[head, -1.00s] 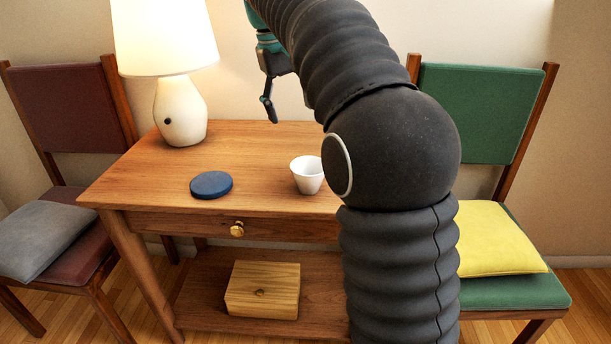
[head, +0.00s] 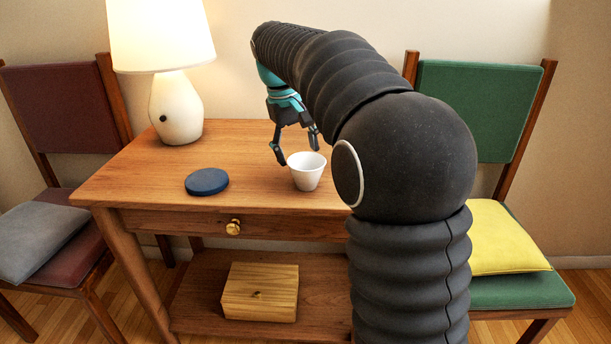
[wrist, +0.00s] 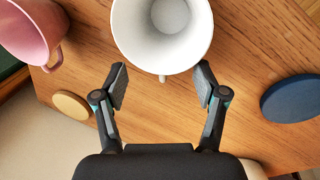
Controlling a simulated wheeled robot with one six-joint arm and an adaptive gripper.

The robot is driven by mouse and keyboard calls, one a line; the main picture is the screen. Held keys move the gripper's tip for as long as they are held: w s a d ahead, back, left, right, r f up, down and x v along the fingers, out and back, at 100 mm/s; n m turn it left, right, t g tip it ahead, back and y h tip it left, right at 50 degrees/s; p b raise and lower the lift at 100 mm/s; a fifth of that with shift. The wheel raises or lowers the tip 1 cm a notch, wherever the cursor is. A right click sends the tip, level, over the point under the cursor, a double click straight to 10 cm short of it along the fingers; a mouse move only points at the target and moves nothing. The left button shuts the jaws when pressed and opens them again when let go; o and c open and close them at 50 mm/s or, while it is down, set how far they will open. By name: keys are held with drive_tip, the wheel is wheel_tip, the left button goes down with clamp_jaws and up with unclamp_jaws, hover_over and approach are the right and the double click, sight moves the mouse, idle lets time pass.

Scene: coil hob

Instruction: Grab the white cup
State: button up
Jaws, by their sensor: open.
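The white cup (head: 307,172) stands upright and empty on the wooden table, near its front edge. It also shows large at the top of the wrist view (wrist: 162,38), with its open mouth towards the camera. My gripper (head: 297,156) is open above and just behind the cup in the head view. In the wrist view its two fingers (wrist: 161,80) are spread, with the tips just below the cup's rim in the picture.
A dark blue disc (head: 207,181) lies left of the cup. A lit lamp (head: 176,108) stands at the table's back left. The wrist view shows a pink cup (wrist: 32,32) and a tan disc (wrist: 71,104), hidden in the head view. A wooden box (head: 260,291) is on the lower shelf.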

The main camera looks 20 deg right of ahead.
drive_tip(key=shift+d+f, duration=0.2)
drive_tip(key=shift+f, duration=0.85)
clamp_jaws()
